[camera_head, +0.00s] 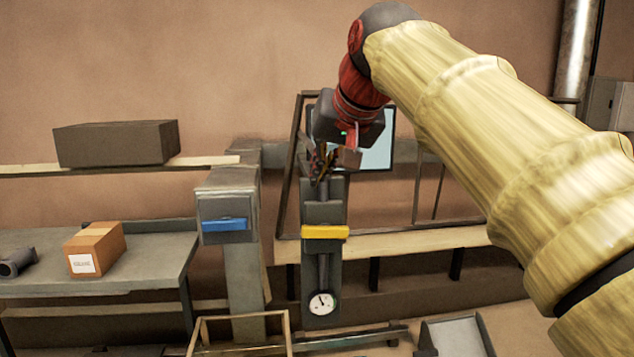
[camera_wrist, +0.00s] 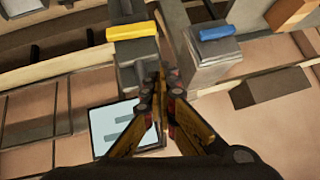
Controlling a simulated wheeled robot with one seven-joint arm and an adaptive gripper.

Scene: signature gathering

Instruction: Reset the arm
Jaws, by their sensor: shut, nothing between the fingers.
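My arm reaches in from the right in the head view, with a yellow padded sleeve and a red and dark wrist. My gripper (camera_head: 322,172) hangs in front of the top of a grey post with a yellow handle (camera_head: 325,232). In the wrist view my gripper (camera_wrist: 162,80) has its fingers together with nothing between them. The yellow handle (camera_wrist: 131,32) is beyond the fingertips to the upper left, apart from them. A blue handle (camera_head: 224,225) on a grey box stands to the left; it also shows in the wrist view (camera_wrist: 216,32).
A screen (camera_head: 378,150) stands behind my wrist. A round gauge (camera_head: 321,304) is low on the post. A cardboard box (camera_head: 95,248) sits on a grey table (camera_head: 150,258) at left. A dark box (camera_head: 116,143) rests on a shelf above. The wall area at upper left is clear.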

